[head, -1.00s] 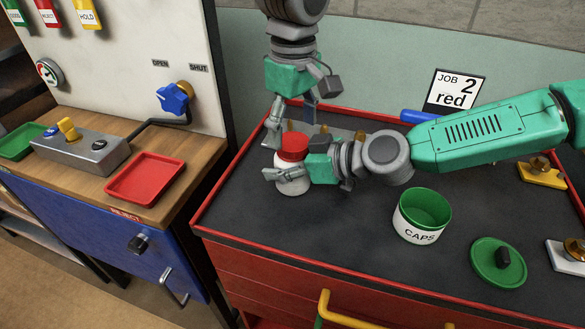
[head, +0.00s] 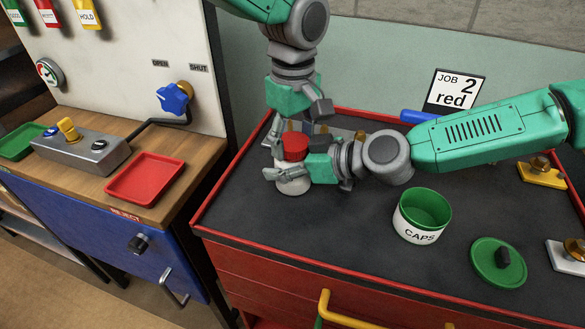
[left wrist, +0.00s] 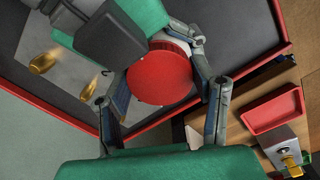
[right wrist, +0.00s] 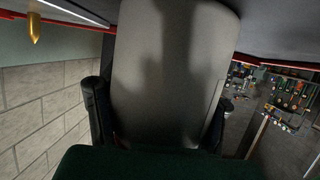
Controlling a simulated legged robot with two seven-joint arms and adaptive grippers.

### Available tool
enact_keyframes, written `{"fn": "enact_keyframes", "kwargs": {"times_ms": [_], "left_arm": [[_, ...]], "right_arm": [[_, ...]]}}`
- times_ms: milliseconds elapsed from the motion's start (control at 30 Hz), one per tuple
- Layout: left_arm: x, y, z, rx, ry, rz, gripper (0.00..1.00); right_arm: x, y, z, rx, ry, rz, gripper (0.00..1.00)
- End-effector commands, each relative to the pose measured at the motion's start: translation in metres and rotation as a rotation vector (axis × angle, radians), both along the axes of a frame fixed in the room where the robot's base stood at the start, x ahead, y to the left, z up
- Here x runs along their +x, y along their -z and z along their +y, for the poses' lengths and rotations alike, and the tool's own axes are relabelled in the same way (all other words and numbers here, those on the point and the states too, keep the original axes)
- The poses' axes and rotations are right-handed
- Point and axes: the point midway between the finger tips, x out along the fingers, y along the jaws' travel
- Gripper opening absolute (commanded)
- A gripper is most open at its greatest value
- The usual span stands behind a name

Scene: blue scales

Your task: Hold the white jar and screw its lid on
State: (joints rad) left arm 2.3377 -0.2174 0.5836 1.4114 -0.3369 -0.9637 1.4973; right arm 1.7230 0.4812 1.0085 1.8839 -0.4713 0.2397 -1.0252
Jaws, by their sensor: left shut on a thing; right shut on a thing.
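The white jar (head: 293,187) stands on the dark top of the red cabinet, with the red lid (head: 295,148) on its top. I cannot tell how far the lid is threaded. My right gripper (head: 284,174) comes from the right and is shut around the jar's side. In the right wrist view the jar (right wrist: 175,60) fills the space between the fingers. My left gripper (head: 293,143) reaches down from above and is shut on the lid. In the left wrist view the round lid (left wrist: 160,75) lies between its fingers.
A green and white CAPS tub (head: 422,218) and a green disc with a black knob (head: 497,262) stand to the right. A grey plate with brass pegs (left wrist: 50,65) lies close behind the jar. The cabinet top in front of the jar is clear.

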Motion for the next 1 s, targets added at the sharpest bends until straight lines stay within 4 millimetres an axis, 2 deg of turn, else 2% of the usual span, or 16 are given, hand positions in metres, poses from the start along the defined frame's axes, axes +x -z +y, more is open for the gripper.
{"fn": "enact_keyframes", "kwargs": {"times_ms": [133, 400, 433, 467, 500, 833, 1000], "left_arm": [[0.001, 0.0, 0.0, -0.002, 0.127, -0.004, 0.16], [0.001, -0.001, 0.0, -0.002, 0.14, -0.005, 0.16], [0.001, -0.001, 0.0, -0.002, 0.139, -0.005, 0.58], [0.001, -0.001, 0.0, -0.002, 0.139, -0.005, 0.68], [0.001, -0.001, 0.0, -0.002, 0.139, -0.005, 0.72], [0.001, -0.002, 0.0, -0.001, 0.138, -0.004, 0.72], [0.001, -0.02, 0.0, -0.001, 0.139, -0.006, 0.72]], "right_arm": [[-0.001, 0.001, 0.0, -0.002, -0.003, 0.001, 0.0], [-0.002, 0.001, 0.001, -0.002, -0.004, 0.001, 0.0], [-0.002, 0.001, 0.001, -0.002, -0.004, 0.001, 0.0], [-0.002, 0.001, 0.001, -0.002, -0.004, 0.001, 0.0], [-0.002, 0.001, 0.001, -0.002, -0.004, 0.001, 0.0], [-0.002, 0.001, 0.001, -0.001, -0.003, 0.002, 0.0], [-0.002, 0.001, 0.001, -0.002, -0.003, 0.002, 0.0]]}}
